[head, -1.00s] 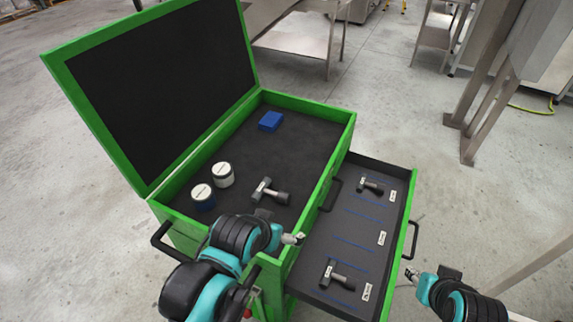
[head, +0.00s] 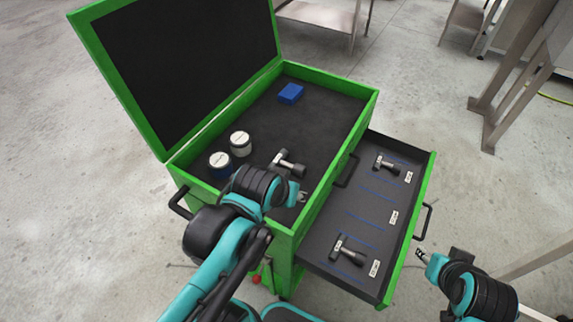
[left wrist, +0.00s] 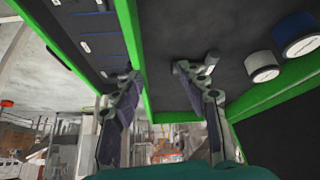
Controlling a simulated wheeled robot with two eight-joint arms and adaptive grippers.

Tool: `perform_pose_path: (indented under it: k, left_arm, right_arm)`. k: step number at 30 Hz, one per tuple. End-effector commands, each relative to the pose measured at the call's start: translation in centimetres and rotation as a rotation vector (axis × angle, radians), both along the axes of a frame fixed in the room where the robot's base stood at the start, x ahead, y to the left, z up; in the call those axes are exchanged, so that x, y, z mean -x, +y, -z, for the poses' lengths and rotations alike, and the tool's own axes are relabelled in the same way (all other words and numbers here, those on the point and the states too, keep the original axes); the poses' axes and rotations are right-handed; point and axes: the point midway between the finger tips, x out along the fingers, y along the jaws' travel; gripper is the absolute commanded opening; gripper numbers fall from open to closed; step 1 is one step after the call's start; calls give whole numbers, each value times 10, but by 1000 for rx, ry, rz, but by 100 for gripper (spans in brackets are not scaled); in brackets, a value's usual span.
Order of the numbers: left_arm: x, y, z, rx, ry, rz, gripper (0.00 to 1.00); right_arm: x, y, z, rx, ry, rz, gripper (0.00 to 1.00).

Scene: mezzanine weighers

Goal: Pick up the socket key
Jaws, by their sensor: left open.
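A dark T-shaped tool (head: 290,165), which looks like the socket key, lies on the black floor of the green chest's open top compartment. My left gripper (head: 300,196) is open and empty, just in front of this tool near the compartment's right wall. In the left wrist view its two fingers (left wrist: 158,70) are spread apart. Part of a grey tool (left wrist: 211,60) shows beyond the right finger, which hides some of it. Similar T-shaped tools lie in the open drawer, one at the far end (head: 386,164) and one at the near end (head: 348,249). My right gripper (head: 422,256) is beside the drawer; its jaws are too small to judge.
Two white-lidded round containers, front (head: 220,165) and rear (head: 240,143), and a blue block (head: 291,93) stand in the compartment. The chest's green rim (head: 335,150) separates it from the labelled drawer (head: 365,205). The raised lid (head: 180,65) stands at left.

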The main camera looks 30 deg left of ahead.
Motion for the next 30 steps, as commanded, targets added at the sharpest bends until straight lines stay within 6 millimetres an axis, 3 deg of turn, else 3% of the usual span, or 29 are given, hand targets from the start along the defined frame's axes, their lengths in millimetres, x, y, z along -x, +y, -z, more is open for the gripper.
perform_pose_path:
  k: [3,8,14,18,24,30]
  left_arm:
    - [-27,11,-18,84,75,-168,41]
    - [-66,28,-25,199,189,-440,41]
    - [-115,54,-14,308,319,-797,41]
    - [-143,72,4,359,394,-1036,41]
    - [-164,90,28,390,455,-1265,41]
    - [-169,94,44,395,470,-1328,41]
  right_arm:
    - [0,0,-11,0,0,0,40]
    - [0,0,-22,0,0,0,40]
    - [0,0,-36,0,0,0,40]
    - [0,0,-44,0,0,0,40]
    - [0,0,-50,0,0,0,40]
    - [0,0,-48,0,0,0,40]
